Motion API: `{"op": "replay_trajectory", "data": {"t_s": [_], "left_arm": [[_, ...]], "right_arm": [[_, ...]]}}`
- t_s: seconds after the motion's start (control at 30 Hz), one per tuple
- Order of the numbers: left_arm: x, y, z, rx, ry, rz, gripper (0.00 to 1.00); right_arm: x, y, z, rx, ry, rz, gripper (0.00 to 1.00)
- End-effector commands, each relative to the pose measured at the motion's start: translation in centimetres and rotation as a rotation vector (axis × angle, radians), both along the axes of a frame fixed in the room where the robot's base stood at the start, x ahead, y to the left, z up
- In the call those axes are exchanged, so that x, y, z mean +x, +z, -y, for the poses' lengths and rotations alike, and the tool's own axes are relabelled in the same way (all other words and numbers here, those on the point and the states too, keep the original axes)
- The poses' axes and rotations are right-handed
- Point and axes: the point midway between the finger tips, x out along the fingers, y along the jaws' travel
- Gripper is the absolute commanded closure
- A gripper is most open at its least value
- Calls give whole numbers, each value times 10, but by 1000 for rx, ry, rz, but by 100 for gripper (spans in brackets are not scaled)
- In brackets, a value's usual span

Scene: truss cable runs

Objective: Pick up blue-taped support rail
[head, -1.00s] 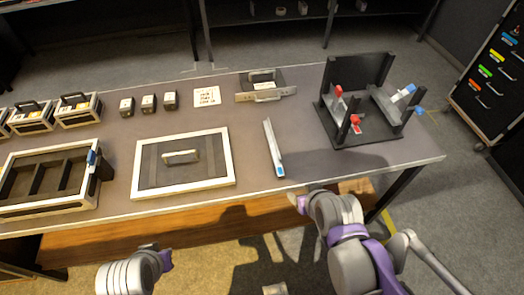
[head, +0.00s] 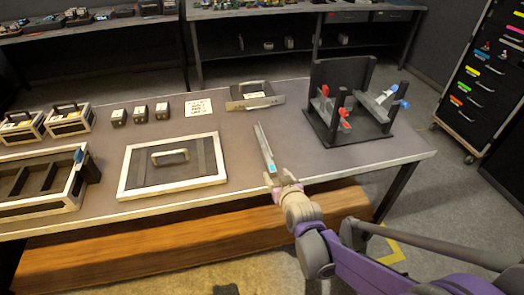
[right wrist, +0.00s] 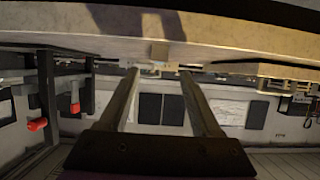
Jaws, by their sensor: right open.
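The support rail (head: 264,145) is a narrow pale metal channel lying on the grey table, with blue tape at its near end. My right gripper (head: 282,179) is at the table's front edge, just short of that blue-taped end. In the right wrist view its two fingers (right wrist: 160,74) are apart, with no rail seen clearly between them. In that view a small beige block-like shape (right wrist: 158,52) shows just beyond the fingertips; I cannot tell what it is. My left gripper is out of view.
A black fixture (head: 348,130) with red and blue clamps stands right of the rail. A white-framed panel (head: 172,183) with a handle lies left. A metal bracket piece (head: 255,101) lies behind. Table around the rail is clear.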

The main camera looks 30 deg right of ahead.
Motion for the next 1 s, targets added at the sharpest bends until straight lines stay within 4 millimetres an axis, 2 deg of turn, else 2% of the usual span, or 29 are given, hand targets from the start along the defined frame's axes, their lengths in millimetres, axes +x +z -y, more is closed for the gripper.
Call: {"op": "replay_trajectory", "data": {"t_s": [0.27,0.5,0.8,0.87,1.0], "left_arm": [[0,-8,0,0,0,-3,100],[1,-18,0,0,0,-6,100],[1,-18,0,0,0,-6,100],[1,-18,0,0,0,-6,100],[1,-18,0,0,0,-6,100]], "right_arm": [[22,-12,6,1,0,-1,35],[52,-26,15,1,1,-2,35],[57,-26,16,1,1,-1,35],[57,-27,16,1,1,-1,44],[57,-27,16,1,1,-1,69]]}}
